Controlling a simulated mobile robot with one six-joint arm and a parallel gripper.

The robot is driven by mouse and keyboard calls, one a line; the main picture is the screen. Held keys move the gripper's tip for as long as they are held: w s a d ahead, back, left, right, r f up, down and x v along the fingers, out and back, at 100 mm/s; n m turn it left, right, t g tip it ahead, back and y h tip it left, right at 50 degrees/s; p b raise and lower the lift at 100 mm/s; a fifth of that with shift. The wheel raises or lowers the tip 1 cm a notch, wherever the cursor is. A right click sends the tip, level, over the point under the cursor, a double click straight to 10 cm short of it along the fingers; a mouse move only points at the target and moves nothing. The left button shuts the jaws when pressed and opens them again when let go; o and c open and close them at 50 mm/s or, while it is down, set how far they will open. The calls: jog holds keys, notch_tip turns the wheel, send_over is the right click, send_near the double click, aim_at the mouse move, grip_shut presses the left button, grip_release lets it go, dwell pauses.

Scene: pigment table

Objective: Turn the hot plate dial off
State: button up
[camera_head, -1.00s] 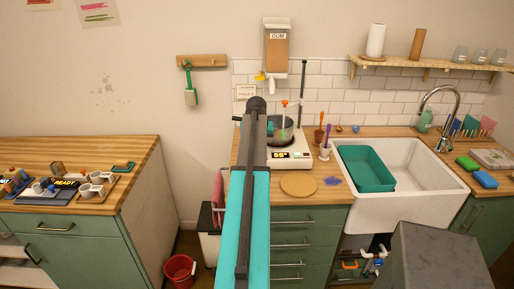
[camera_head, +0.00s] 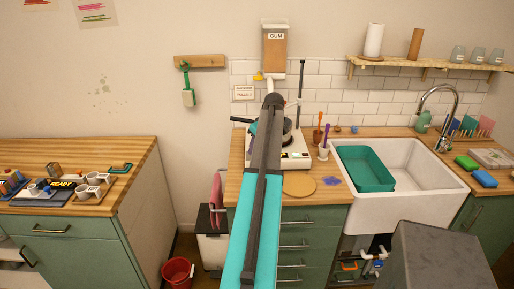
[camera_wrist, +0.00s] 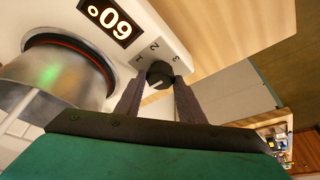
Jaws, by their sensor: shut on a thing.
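The white hot plate (camera_head: 296,160) stands on the wooden counter behind my arm in the head view. In the wrist view, its body (camera_wrist: 185,50) is upside down, with a lit display (camera_wrist: 112,22) reading 60°. Its black dial (camera_wrist: 159,74) has the marks 1, 2 and 3 beside it. A pale pointer line shows on the dial, but which mark it is set to is unclear. My gripper (camera_wrist: 158,84) is shut on the dial, one finger on each side. In the head view, my arm hides the dial and fingertips. A metal pot (camera_wrist: 50,80) sits on the hot plate.
A round wooden board (camera_head: 299,184) lies in front of the hot plate. A red bucket (camera_head: 178,272) is on the floor.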

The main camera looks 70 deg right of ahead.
jog(key=shift+w+n, duration=0.25)
jog(key=shift+n, duration=0.15)
jog(key=o, duration=1)
jog(key=shift+o, duration=0.2)
jog(key=shift+s, duration=0.1)
jog(key=shift+b+v, duration=0.35)
jog(key=shift+v, duration=0.5)
jog(key=b+v, duration=0.2)
jog(key=v, duration=1)
jog(key=shift+s, duration=0.25)
jog(key=shift+d, duration=0.15)
